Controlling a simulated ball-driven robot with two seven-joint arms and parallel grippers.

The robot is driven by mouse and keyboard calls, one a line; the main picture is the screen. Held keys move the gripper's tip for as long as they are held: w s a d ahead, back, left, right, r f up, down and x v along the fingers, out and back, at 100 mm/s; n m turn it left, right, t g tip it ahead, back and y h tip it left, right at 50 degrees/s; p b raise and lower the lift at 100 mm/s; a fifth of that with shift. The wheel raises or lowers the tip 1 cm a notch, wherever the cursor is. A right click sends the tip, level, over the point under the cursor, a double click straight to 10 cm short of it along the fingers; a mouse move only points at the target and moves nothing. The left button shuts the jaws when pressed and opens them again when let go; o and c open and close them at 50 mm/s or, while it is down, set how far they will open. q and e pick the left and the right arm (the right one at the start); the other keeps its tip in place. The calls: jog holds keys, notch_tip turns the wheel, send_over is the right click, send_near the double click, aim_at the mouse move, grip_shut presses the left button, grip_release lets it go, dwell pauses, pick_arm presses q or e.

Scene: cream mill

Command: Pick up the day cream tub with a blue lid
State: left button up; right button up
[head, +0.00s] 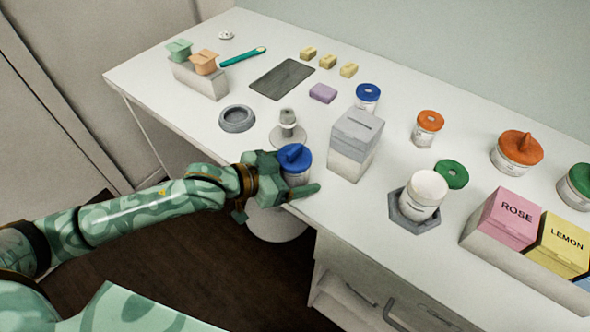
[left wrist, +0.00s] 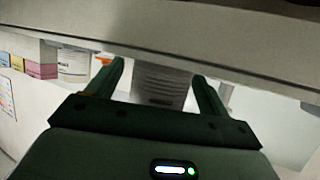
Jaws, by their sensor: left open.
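A tub with a blue knobbed lid (head: 293,157) stands at the front edge of the white table; its label is not readable. My left gripper (head: 298,180) is open at this tub, one finger passing along its near side. The other finger is mostly hidden behind the tub. In the left wrist view both fingers (left wrist: 160,88) are spread, with a grey-white ribbed shape between them; I cannot tell for sure that it is the tub. A second tub with a flat blue lid (head: 367,96) stands further back. My right gripper is not in view.
A tall grey-white box (head: 355,143) stands right of the near tub. A grey stand (head: 288,130) is just behind it, with a grey ring (head: 237,118) to the left. A white tub (head: 424,192) sits in a hexagonal holder. The table's front edge runs beneath my gripper.

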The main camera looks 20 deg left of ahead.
aim_at(282, 164)
pick_arm(q)
jog(key=c, duration=1.4)
jog(key=shift+o, duration=0.2)
jog(key=shift+r, duration=0.1)
jog(key=shift+r, duration=0.25)
notch_tip(282, 164, up, 2)
jog(key=shift+r+p, duration=0.25)
jog(key=shift+p, duration=0.65)
jog(key=s+r+p, duration=0.1)
jog(key=r, duration=0.1)
jog(key=s+r+p, duration=0.1)
jog(key=s+r, duration=0.1)
jog(key=s+d+r+p, duration=0.1)
jog(key=r, duration=0.1)
jog(key=shift+s+d+p, duration=0.1)
jog(key=shift+s+p, duration=0.1)
jog(key=shift+p, duration=0.1)
jog(key=s+d+r+p, duration=0.2)
jog(key=s+r, duration=0.2)
jog(key=s, duration=0.5)
jog(key=shift+d+p, duration=0.3)
jog(key=shift+p, duration=0.05)
